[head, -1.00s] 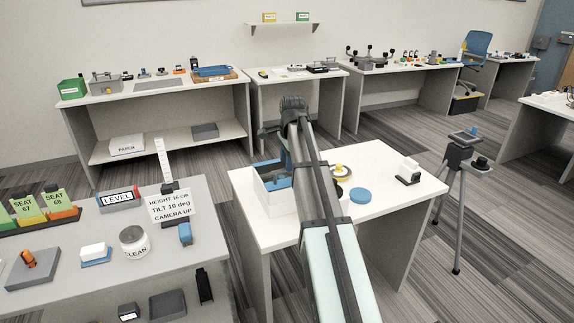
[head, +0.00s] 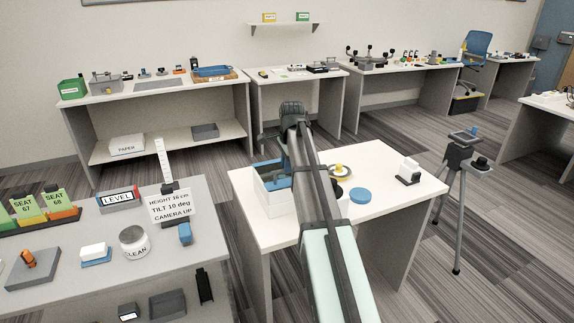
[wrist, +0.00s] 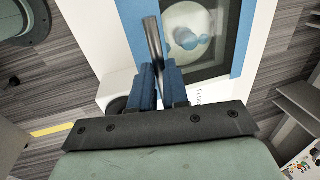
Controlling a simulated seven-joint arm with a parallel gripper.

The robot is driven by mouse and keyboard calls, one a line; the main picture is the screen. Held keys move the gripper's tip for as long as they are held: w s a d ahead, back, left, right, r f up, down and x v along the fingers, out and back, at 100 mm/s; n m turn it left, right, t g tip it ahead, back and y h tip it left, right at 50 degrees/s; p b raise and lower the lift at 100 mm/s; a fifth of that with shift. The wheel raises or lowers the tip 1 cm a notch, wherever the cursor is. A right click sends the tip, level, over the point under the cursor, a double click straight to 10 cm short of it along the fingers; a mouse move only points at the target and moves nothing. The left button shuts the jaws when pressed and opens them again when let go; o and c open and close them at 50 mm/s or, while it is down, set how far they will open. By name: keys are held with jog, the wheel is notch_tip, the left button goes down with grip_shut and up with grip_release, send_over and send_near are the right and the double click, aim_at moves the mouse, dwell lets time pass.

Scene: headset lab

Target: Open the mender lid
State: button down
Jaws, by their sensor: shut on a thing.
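The mender appears to be the white box (head: 277,203) with blue on top, on the white table, partly hidden behind my arm in the head view. In the wrist view its blue-framed lid (wrist: 236,62) has a dark-edged window, with a white round shape and blue pieces showing in it. A grey metal bar handle (wrist: 153,38) stands at the lid's left edge. My gripper (wrist: 159,70) has its blue fingers shut on this handle. The fingers hide the handle's lower end. I cannot tell from these views whether the lid is raised.
On the same white table (head: 385,160) are a yellow disc (head: 341,170), a blue round lid (head: 360,195) and a small white-and-black device (head: 409,171). A tripod (head: 460,170) stands to the right. A grey bench (head: 205,255) with signs and tools is at the left.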

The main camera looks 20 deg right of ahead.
jog(key=shift+r, duration=0.15)
dwell(0.5)
jog(key=shift+w+r, duration=0.4)
jog(key=shift+r, duration=0.2)
jog(key=w+r, duration=0.7)
jog(key=w, duration=0.1)
jog(key=shift+r, duration=0.1)
jog(key=c, duration=1.4)
grip_release()
jog(key=shift+w, duration=0.1)
jog(key=shift+o, duration=1.4)
jog(key=shift+r, duration=0.1)
